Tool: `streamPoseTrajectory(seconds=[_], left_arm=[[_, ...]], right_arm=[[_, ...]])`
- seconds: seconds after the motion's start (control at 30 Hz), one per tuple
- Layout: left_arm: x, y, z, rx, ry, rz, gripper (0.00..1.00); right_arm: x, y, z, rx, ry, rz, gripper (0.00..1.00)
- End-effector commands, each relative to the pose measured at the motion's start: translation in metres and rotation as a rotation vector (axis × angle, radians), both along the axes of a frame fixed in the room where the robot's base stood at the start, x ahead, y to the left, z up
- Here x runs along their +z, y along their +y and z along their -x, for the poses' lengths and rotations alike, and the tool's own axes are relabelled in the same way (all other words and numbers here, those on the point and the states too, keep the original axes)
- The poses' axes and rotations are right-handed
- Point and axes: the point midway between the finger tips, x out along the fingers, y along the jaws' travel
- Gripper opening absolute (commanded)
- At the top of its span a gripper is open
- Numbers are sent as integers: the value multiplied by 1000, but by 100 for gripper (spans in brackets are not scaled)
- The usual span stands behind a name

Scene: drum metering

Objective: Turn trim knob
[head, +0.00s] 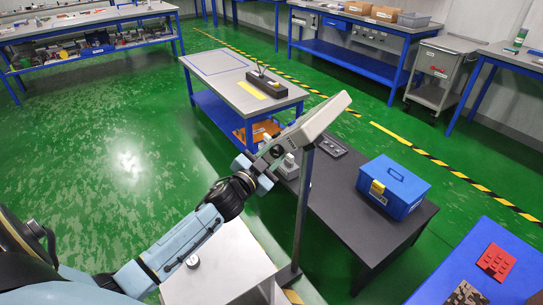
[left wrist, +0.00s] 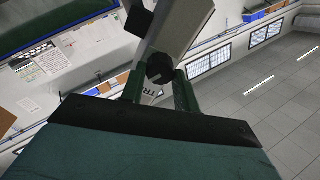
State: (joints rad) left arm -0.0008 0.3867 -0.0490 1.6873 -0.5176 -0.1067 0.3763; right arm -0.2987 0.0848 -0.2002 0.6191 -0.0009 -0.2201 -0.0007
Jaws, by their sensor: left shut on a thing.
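A pale box-shaped control panel (head: 318,118) stands on a dark post (head: 303,205) in the middle of the head view. My left gripper (head: 268,164) is at the lower left end of the panel, on its near side. In the left wrist view, the round black trim knob (left wrist: 159,68) sits between the green fingers of my left gripper (left wrist: 159,85), which are shut on it. A partly covered label with the letters "TR" shows just below the knob. The knob's pointer or setting cannot be made out. My right gripper is in neither view.
A dark table (head: 345,225) with a blue toolbox (head: 408,200) stands right of the post. A blue-framed bench (head: 215,65) is behind the panel. A light grey surface (head: 215,275) lies below my left arm. Green floor is open at left.

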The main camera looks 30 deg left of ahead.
Motion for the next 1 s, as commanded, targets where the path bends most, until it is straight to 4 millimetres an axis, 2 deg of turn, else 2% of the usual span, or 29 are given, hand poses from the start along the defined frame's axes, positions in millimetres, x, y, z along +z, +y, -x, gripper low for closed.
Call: streamPoseTrajectory(seconds=[0.03,0.17,0.43,0.57,0.67,1.0], left_arm=[[-1,-1,0,-1,2,2,35],[-1,-1,0,-1,2,2,51],[-1,0,0,0,1,2,51],[-1,0,7,0,2,2,51],[-2,0,20,0,4,2,51],[-3,0,88,0,4,3,51]], right_arm=[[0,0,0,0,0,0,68],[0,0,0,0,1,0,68],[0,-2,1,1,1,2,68],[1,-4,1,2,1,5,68],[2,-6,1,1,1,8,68],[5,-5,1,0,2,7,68]])
